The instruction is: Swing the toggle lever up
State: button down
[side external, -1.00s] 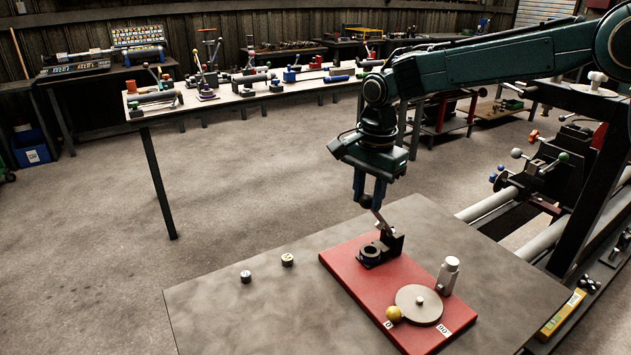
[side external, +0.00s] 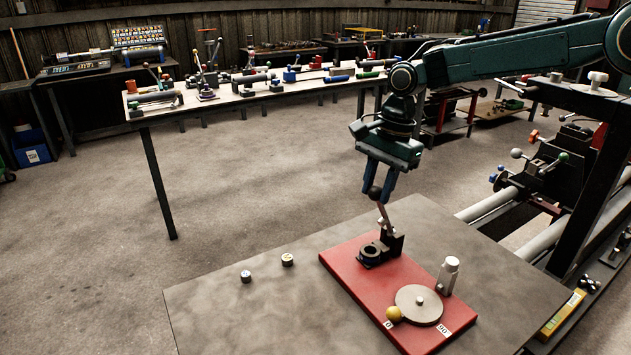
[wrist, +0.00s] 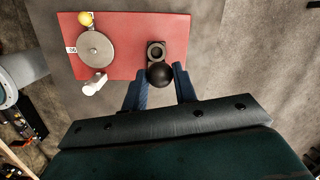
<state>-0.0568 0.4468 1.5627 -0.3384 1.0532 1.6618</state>
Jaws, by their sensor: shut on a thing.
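The toggle lever (side external: 384,214) is a short, thin metal arm with a black ball knob (side external: 374,193) on top. It rises steeply from a black bracket with a ring socket (side external: 370,252) on the red base plate (side external: 345,262), leaning a little to the left in the side view. My gripper (side external: 378,191) is above the bracket, pointing down, shut on the knob. In the wrist view the knob (wrist: 159,74) shows at the fingertips, in front of the socket (wrist: 156,52). The knob hides the lever's shaft there.
The plate also carries a grey disc (side external: 419,304), a yellow ball (side external: 394,314) and a pale cylindrical post (side external: 449,275). The table's left part is otherwise clear.

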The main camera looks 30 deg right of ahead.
jog(key=shift+d+r+y, duration=0.3)
jog(key=shift+d+y, duration=0.35)
jog(key=shift+d, duration=0.3)
jog(key=shift+d+r+y, duration=0.25)
jog(key=shift+d+y, duration=0.4)
jog(key=shift+d, duration=0.3)
jog(key=d+y, duration=0.1)
jog(key=d, duration=0.5)
jog(key=shift+d+f+y, duration=0.25)
jog(key=shift+y, duration=0.05)
jog(key=shift+d+f, duration=0.1)
jog(key=c, duration=1.1)
grip_release()
jog(key=shift+a+r, duration=0.2)
jog(key=shift+a, duration=0.05)
